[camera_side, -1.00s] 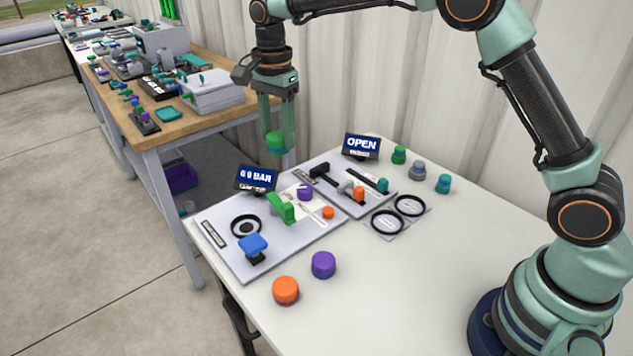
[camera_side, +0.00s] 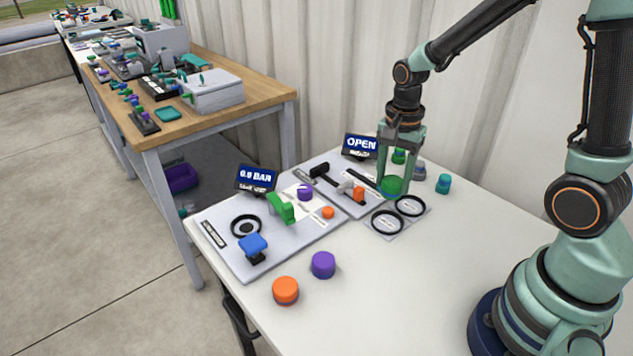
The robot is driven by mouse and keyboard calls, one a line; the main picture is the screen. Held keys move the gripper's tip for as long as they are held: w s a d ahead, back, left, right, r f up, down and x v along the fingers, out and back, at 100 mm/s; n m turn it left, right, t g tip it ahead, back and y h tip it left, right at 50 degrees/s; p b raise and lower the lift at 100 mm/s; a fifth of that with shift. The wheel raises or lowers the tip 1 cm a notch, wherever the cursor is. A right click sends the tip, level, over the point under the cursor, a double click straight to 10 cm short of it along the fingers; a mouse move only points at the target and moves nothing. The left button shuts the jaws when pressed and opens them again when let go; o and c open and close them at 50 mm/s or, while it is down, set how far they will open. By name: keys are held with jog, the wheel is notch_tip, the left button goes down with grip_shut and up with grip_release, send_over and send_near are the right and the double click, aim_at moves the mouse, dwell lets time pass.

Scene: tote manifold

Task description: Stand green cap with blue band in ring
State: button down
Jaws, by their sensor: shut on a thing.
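My gripper (camera_side: 393,190) is shut on a green cap (camera_side: 391,186) and holds it above the table, at the right edge of the grey panel. The band on this cap is too small to make out. Two black rings lie on a small grey mat below it and in front: a left ring (camera_side: 387,222) and a right ring (camera_side: 410,205). Both look empty. The held cap is behind and to the left of the right ring in the picture. Another green cap (camera_side: 398,157) stands on the table behind my gripper, partly hidden by it.
A grey cap (camera_side: 419,168) and a teal cap (camera_side: 444,184) stand at the right. An orange cap (camera_side: 286,290) and a purple cap (camera_side: 323,264) stand in front. The panels carry a green handle (camera_side: 281,208), a blue knob (camera_side: 253,245) and a display (camera_side: 361,146) reading OPEN.

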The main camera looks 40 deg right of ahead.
jog(key=shift+s+f, duration=0.25)
jog(key=shift+f, duration=3.8)
jog(key=shift+c, duration=0.9)
grip_release()
